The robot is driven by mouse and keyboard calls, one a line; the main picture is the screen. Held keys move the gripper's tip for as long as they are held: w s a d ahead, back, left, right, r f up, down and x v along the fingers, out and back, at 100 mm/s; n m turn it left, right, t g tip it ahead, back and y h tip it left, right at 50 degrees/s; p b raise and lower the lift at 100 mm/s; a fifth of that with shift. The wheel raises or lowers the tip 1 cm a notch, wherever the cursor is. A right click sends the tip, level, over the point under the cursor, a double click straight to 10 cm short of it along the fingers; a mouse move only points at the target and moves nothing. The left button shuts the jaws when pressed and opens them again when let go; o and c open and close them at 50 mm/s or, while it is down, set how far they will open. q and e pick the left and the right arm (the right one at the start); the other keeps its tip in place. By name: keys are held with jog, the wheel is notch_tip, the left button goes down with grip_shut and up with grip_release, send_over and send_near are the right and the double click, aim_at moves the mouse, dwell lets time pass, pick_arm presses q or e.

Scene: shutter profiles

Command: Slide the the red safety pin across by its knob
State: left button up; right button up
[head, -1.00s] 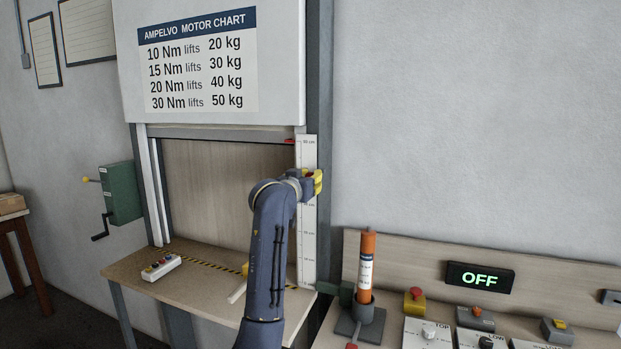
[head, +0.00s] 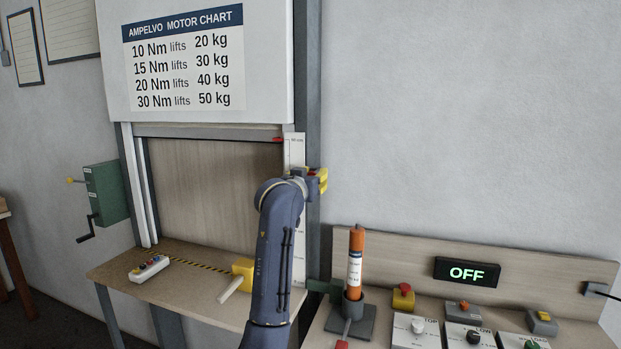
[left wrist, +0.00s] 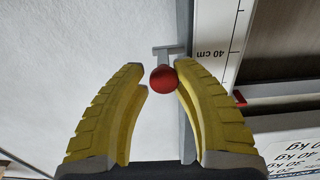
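The red knob (left wrist: 163,79) of the safety pin shows in the left wrist view as a round ball in front of a grey post with a small crosspiece. My left gripper (left wrist: 158,72) is open, its yellow fingers on either side of the knob. The right-hand finger in that view is very close to the knob; I cannot tell if it touches. In the head view my left gripper (head: 319,181) is at the grey frame post beside the ruler, and the knob cannot be made out there. My right gripper is not in view.
A white ruler (head: 294,152) with a red marker (head: 264,139) runs beside the post. A bench (head: 205,298) holds a button box (head: 149,268) and a yellow block (head: 243,268). An orange cylinder (head: 356,250) stands at right by a control panel with an OFF display (head: 467,271). The wall right of the post is clear.

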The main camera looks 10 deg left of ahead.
pick_arm(q)
jog(key=o, duration=0.4)
jog(key=shift+r, duration=0.15)
jog(key=shift+o, duration=0.5)
jog(key=shift+s, duration=0.1)
jog(key=s+a, duration=0.1)
jog(key=s, duration=1)
jog(key=shift+s, duration=0.4)
